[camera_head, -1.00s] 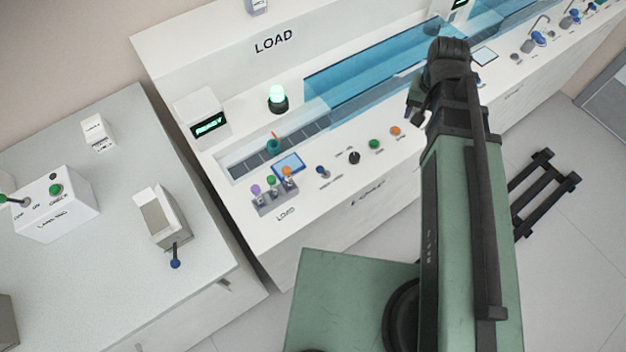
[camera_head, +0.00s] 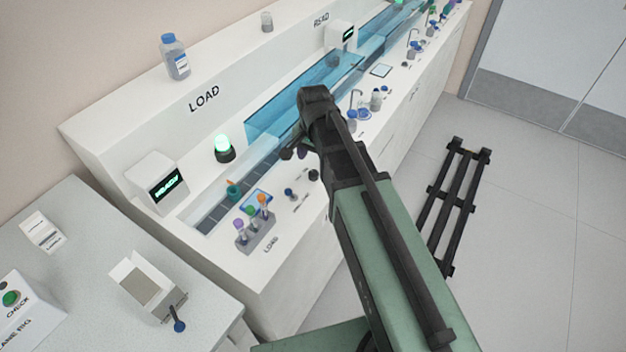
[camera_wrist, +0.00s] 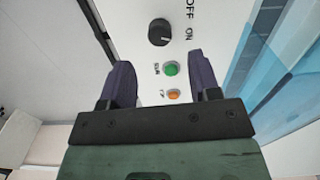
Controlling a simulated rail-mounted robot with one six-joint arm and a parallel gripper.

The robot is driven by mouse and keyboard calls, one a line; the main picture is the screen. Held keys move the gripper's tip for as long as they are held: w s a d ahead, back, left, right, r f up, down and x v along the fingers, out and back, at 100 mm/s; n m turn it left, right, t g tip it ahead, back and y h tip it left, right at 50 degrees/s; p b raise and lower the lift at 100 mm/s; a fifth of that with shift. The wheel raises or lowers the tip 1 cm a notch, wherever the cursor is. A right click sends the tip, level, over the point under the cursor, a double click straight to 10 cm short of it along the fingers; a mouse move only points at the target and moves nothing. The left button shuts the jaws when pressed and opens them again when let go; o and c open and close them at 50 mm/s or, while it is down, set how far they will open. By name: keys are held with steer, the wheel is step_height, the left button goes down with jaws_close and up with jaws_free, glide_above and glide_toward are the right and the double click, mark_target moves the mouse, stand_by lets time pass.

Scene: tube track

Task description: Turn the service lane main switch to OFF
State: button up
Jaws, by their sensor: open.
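A round black knob (camera_wrist: 160,32), with OFF and ON lettering beside it, is at the top of the wrist view. Its pointer direction is too small to tell. It also appears in the head view (camera_head: 313,175), close to my gripper (camera_head: 296,150). In the wrist view my gripper (camera_wrist: 161,75) is open and empty, with its two purple fingers apart. The knob lies beyond the fingertips, roughly between their lines, and nothing touches it. A green button (camera_wrist: 170,69) and an orange button (camera_wrist: 173,94) show between the fingers.
A blue knob (camera_head: 290,193) sits left of the black knob. A rack (camera_head: 256,236) of colour-capped tubes and a small screen (camera_head: 257,200) stand nearby. A blue transparent cover (camera_head: 270,118) runs behind the panel. A grey side table (camera_head: 85,290) is at lower left.

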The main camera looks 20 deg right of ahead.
mark_target(314, 173)
step_height(314, 173, down, 6)
steer(key=b, duration=0.4)
steer(key=shift+f+b, duration=0.25)
steer(key=shift+b, duration=0.05)
steer(key=shift+r, duration=0.1)
steer(key=shift+c, duration=0.5)
